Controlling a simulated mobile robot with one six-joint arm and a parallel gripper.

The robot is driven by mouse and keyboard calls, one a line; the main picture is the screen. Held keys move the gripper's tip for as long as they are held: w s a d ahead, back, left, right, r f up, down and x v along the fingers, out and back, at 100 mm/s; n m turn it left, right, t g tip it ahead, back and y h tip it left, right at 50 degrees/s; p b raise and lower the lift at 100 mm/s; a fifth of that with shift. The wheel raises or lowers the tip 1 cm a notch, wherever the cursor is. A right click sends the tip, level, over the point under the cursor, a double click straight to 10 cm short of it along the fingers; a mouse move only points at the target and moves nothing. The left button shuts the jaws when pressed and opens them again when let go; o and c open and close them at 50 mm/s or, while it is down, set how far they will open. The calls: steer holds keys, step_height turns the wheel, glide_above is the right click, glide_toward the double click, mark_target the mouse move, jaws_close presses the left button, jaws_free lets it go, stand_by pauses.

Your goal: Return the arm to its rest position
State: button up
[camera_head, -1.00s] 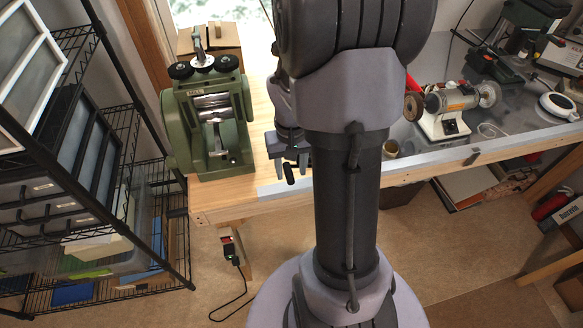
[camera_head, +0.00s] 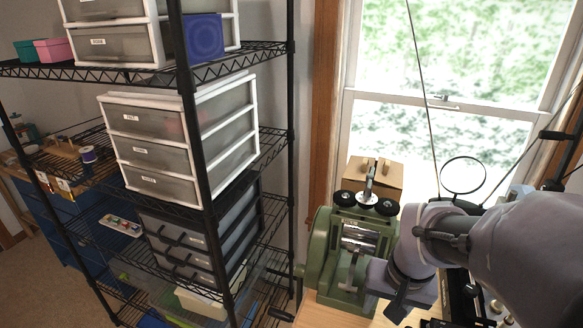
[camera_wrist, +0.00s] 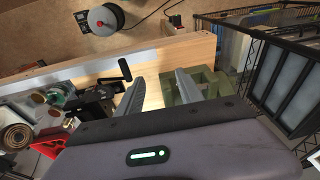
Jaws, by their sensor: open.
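My arm (camera_head: 450,235) enters the head view from the lower right and bends over the bench beside the green rolling mill (camera_head: 325,245). My gripper (camera_wrist: 158,82) shows in the wrist view with two grey fingers spread apart and nothing between them. Wooden bench top shows between and beyond the fingers. The green mill (camera_wrist: 197,86) is just behind the right finger in the wrist view; I cannot tell whether they touch. In the head view the fingers are mostly hidden by the arm or cut off at the lower edge.
A black wire shelf (camera_head: 291,130) with white drawer units (camera_head: 160,140) stands left of the mill. A cardboard box (camera_head: 383,177) and a round magnifier (camera_head: 463,174) are near the window. The bench's wooden edge (camera_wrist: 187,45) crosses the wrist view, with tools at left.

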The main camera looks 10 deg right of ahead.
steer(key=s+a+r+t+y+b, duration=0.1)
steer(key=s+a+r+b, duration=0.1)
steer(key=s+a, duration=0.2)
steer(key=s+a+r+n+t+y+b, duration=0.1)
steer(key=s+a, duration=0.3)
steer(key=a, duration=0.7)
steer(key=shift+s+r+t+b, duration=0.2)
steer(key=shift+r+t+b, duration=0.25)
steer(key=shift+t, duration=0.35)
steer(key=shift+a, duration=0.1)
